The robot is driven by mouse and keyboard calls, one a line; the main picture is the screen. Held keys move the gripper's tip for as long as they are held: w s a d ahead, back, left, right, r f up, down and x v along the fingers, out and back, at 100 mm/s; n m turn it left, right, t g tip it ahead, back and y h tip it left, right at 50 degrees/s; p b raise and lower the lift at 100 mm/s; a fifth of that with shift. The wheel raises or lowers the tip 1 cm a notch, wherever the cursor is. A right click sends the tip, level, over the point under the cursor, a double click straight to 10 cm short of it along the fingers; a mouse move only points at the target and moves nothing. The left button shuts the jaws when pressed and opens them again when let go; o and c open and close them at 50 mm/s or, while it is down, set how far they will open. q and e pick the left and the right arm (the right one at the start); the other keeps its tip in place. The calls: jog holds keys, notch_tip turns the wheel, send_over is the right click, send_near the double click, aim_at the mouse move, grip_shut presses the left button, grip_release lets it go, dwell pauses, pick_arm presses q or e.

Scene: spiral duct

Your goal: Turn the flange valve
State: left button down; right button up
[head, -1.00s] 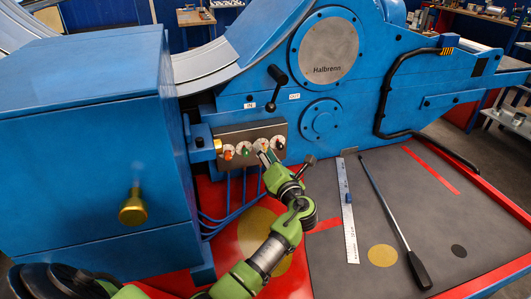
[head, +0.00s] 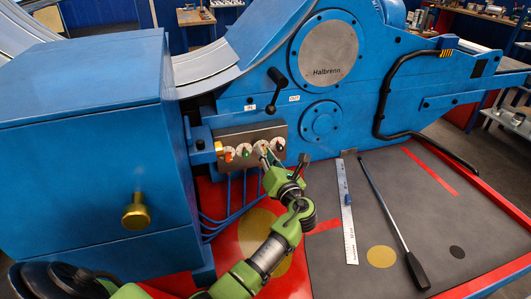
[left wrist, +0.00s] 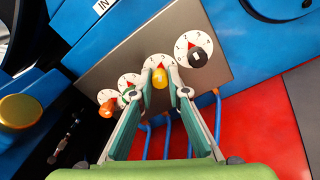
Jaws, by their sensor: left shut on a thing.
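A grey control panel (head: 240,136) on the blue machine carries a row of small knobs on white numbered dials. In the left wrist view the knobs are orange (left wrist: 107,108), green (left wrist: 128,91), yellow (left wrist: 159,77) and black (left wrist: 197,56). My left gripper (head: 265,156) is at the panel, and its two fingers (left wrist: 164,92) stand either side of the yellow knob, shut on it. The fingers hide part of that knob's dial; a red mark shows above the knob. No label names the flange valve legibly. My right gripper is not in view.
A black lever (head: 276,88) sticks out above the panel. A blue cabinet (head: 90,150) with a brass knob (head: 135,210) stands close on the left. A ruler (head: 348,215) and a black-handled bar (head: 395,225) lie on the grey mat (head: 330,255). Blue hoses (head: 226,205) hang below the panel.

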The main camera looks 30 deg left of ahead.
pick_arm(q)
jog(key=shift+n+h, duration=0.3)
jog(key=shift+n, duration=3.3)
jog(key=c, duration=2)
grip_release()
jog(key=shift+o, duration=0.2)
